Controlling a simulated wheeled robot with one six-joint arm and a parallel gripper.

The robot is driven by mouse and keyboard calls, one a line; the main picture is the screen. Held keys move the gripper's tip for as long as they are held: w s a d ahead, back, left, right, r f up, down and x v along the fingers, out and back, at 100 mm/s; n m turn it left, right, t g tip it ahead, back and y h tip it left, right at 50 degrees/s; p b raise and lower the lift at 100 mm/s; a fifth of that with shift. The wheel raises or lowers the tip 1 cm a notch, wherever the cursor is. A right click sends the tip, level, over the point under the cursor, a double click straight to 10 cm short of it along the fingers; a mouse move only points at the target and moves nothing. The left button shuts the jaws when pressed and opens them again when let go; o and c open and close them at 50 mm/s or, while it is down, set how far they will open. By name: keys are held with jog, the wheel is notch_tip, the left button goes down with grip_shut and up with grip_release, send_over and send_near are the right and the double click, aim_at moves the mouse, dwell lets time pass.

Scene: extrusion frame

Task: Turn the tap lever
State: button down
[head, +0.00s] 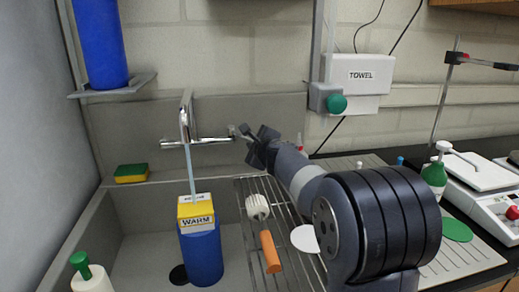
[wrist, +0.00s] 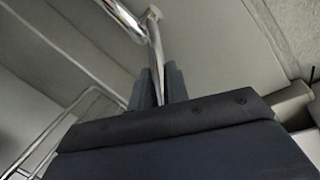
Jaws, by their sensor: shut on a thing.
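The chrome tap (head: 205,140) is fixed to the grey back panel above the sink, and its lever (head: 243,132) is at the right end of the body. My gripper (head: 257,143) reaches in from the right and is shut on the lever. In the wrist view, the lever (wrist: 154,42) runs down between the fingers of my gripper (wrist: 159,82), with the tap body (wrist: 124,16) above. A pale blue stream (head: 190,172) runs from the spout down to a blue container (head: 203,258). The lower part of the lever is hidden by my gripper.
A yellow block marked WARM (head: 197,212) is at the blue container's top. A wire rack (head: 283,210) holds a white-headed brush with an orange handle (head: 269,250). A sponge (head: 131,173) lies on the left ledge.

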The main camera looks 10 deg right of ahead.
jog(key=shift+s+a+m+g+h+p, duration=0.1)
jog(key=shift+s+a+m+h+p, duration=0.1)
jog(key=shift+a+m+h+p, duration=0.65)
jog(key=shift+s+a+m+g+h+p, duration=0.1)
jog(key=shift+s+a+m+h+p, duration=0.2)
jog(key=shift+a+m+h, duration=1.05)
jog(key=shift+s+a+m+g+h+p, duration=0.15)
jog(key=shift+a+m+h+p, duration=0.5)
jog(key=shift+h, duration=0.85)
jog(key=c, duration=1.4)
grip_release()
jog(key=shift+o, duration=0.2)
jog(key=shift+r, duration=0.1)
notch_tip(320, 180, up, 10)
jog(key=p, duration=0.3)
jog(key=shift+c, duration=0.4)
